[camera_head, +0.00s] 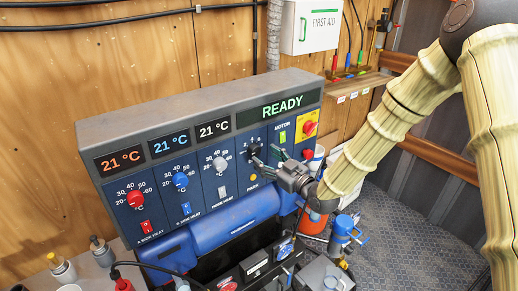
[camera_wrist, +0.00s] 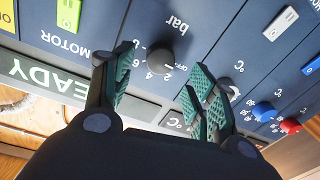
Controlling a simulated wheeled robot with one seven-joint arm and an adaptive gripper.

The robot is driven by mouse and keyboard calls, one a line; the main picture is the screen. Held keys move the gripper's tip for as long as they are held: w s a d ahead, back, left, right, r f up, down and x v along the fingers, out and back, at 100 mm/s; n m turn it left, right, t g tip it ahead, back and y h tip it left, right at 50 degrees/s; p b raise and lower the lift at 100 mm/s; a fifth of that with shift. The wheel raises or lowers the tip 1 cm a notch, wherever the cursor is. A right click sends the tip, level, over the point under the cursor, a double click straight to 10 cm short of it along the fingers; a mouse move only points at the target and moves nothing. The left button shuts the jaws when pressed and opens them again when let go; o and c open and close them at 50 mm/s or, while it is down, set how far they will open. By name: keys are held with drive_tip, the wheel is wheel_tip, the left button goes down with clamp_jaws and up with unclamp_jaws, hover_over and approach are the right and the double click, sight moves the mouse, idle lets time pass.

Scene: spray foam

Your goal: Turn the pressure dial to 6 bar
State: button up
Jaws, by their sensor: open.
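The pressure dial (camera_head: 254,149) is a dark round knob on the blue panel, left of the MOTOR switch in the head view. In the wrist view the dial (camera_wrist: 160,61) appears upside down, with "bar", OFF and small numbers around it. Its pointer setting is too small to read surely. My gripper (camera_head: 267,157) is open in front of the panel at the dial. In the wrist view my gripper (camera_wrist: 160,72) has its green ribbed fingers on either side of the dial, with gaps showing; I cannot tell whether either finger touches it.
Red (camera_head: 135,198), blue (camera_head: 180,180) and grey (camera_head: 219,164) heat knobs sit to the left. The green MOTOR switch (camera_head: 283,137) and a red emergency button (camera_head: 310,128) are close on the right. Hoses and equipment crowd the space below the panel.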

sight(257, 152)
drive_tip(key=shift+p+x, duration=0.9)
drive_tip(key=shift+x, duration=1.35)
drive_tip(key=shift+c, duration=0.4)
drive_tip(key=c, duration=1)
